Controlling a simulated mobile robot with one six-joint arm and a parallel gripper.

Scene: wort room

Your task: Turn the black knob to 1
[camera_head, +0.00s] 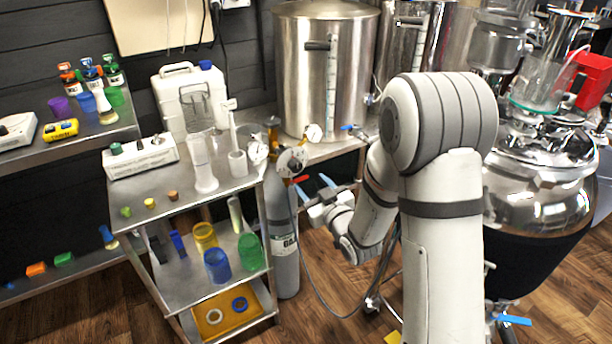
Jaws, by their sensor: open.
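A gas cylinder (284,238) stands upright beside the metal cart. On its top is a regulator (291,160) with round gauges and a small dark round part (294,165) facing me, which may be the black knob. Its markings and pointer are too small to read. My gripper (314,187) is in front of and slightly right of the regulator, its two blue-tipped fingers apart and nothing between them. It appears clear of the regulator, but I cannot tell the depth gap. A red handle (299,179) shows close to the left fingertip.
The cart (225,185) at left holds a white device (141,157) with a green knob, glassware, and coloured cups below. A steel kettle (300,70) stands behind the cylinder. A hose (312,283) hangs below my arm. A large shiny vessel (540,190) stands at right.

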